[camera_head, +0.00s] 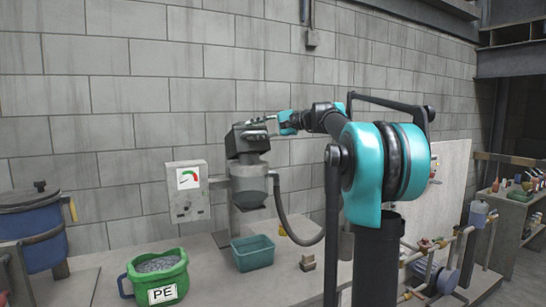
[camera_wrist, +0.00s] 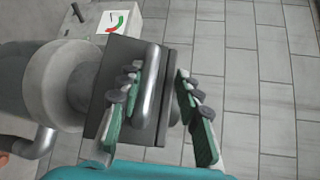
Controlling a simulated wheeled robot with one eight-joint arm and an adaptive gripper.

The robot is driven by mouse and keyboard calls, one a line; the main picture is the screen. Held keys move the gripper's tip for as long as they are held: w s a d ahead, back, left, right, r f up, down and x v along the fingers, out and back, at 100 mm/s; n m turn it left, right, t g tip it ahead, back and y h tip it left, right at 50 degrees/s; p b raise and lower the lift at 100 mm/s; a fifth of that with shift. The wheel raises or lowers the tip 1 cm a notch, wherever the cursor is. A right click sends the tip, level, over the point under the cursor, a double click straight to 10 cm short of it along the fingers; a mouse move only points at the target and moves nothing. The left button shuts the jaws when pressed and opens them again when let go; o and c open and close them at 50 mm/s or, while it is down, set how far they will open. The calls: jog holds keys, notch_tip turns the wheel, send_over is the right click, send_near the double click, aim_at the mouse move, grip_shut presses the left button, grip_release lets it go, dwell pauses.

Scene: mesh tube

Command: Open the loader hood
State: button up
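The loader hood (camera_head: 247,137) is a dark grey box-like lid on top of the grey loader body (camera_head: 249,183) near the wall. It looks closed. In the wrist view the hood (camera_wrist: 117,75) shows its dark face with a silver bar handle (camera_wrist: 149,85). My gripper (camera_wrist: 158,73) is open, with one green-padded finger on each side of the handle. The handle appears nearer the left finger; contact cannot be told. In the head view my gripper (camera_head: 268,120) is at the hood's right upper side, small and partly hidden by the arm.
A gauge box (camera_head: 188,190) stands left of the loader and a dark hose (camera_head: 297,232) hangs at its right. Below are a teal bin (camera_head: 253,254) and a green PE bucket (camera_head: 158,278) of pellets. A blue drum (camera_head: 34,232) is at far left.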

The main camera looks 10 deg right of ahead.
jog(key=s+d+f+n+t+y, duration=0.1)
jog(key=s+d+f+n+y, duration=0.2)
jog(key=s+d+f, duration=0.2)
jog(key=shift+s+d+f+n+t, duration=0.25)
jog(key=shift+s+f, duration=0.2)
jog(key=shift+f, duration=1.05)
